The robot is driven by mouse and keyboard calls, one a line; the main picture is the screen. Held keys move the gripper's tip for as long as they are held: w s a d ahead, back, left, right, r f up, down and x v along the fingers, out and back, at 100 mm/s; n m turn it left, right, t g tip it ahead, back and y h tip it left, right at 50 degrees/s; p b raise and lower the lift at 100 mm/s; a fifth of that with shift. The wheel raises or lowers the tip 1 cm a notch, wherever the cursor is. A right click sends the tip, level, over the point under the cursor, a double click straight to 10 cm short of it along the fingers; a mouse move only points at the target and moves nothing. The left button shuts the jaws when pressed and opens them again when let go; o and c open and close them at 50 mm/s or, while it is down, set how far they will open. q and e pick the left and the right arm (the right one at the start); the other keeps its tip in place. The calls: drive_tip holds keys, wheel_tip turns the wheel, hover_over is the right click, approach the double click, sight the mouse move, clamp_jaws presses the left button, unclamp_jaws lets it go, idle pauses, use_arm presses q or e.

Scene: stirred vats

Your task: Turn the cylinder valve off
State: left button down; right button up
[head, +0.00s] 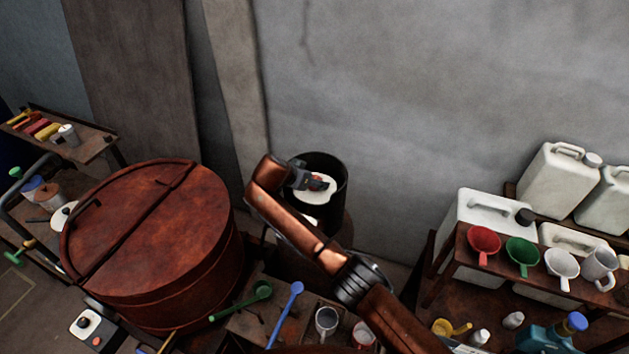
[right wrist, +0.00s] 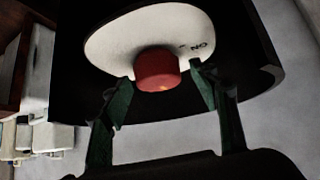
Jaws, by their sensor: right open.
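The red valve knob (right wrist: 157,72) sits on a white plate (right wrist: 105,42) marked "ON", which reads upside down in the right wrist view. A dark round collar (head: 341,178) surrounds the plate in the head view, where the knob (head: 317,184) is partly hidden by my gripper. My right gripper (right wrist: 162,78) is open, its two green-lined fingers on either side of the knob. Gaps show between the knob and the fingertips, and I cannot tell how deep the fingers reach. My left gripper is not in view.
A large rusty lidded vat (head: 165,240) stands left of the cylinder. A shelf at right holds white canisters (head: 565,180) and several coloured funnels and cups. A low bench in front carries a green ladle (head: 262,290) and a blue ladle (head: 295,291). A grey wall is behind.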

drive_tip(key=v, duration=1.1)
drive_tip(key=shift+s, duration=0.1)
